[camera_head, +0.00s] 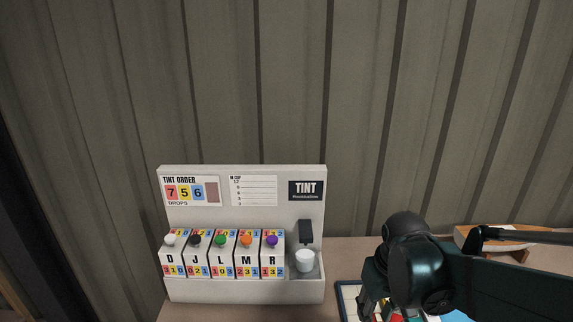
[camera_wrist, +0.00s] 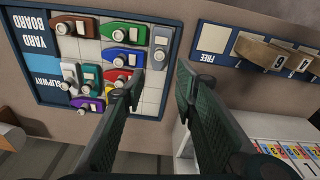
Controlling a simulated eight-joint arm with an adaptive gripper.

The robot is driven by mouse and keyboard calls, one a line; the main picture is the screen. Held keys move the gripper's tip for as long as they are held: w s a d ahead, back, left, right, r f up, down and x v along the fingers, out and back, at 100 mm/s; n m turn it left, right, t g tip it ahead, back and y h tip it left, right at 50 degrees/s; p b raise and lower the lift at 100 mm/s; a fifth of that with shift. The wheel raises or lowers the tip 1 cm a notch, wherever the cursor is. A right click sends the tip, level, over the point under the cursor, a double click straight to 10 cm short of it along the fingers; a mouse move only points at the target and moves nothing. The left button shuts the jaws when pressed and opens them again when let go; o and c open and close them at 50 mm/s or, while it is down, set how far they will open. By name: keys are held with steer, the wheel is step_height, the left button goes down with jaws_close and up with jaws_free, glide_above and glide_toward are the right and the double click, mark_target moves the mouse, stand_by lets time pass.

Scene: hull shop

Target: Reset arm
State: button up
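My gripper (camera_wrist: 160,78) is open in the wrist view, with its two dark green fingers apart and nothing between them. In the head view my dark arm reaches in from the right edge, and my gripper (camera_head: 372,302) hangs at the lower right, right of the tint stand. The fingertips sit over or near the lower right edge of the yard board (camera_wrist: 22,92); the exact height above it cannot be told.
The yard board carries several toy boats, among them a red one (camera_wrist: 76,26). Beside it is a board marked FREE (camera_wrist: 205,64) with wooden pieces (camera_wrist: 262,50). A corrugated wall (camera_head: 270,80) stands behind.

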steer(key=s+r+m+t, duration=0.1)
steer(key=s+r+t, duration=0.3)
steer(key=r, duration=0.5)
steer(key=shift+s+a+r+t, duration=0.25)
steer(key=shift+s+a+t, duration=0.2)
steer(key=shift+t, duration=0.45)
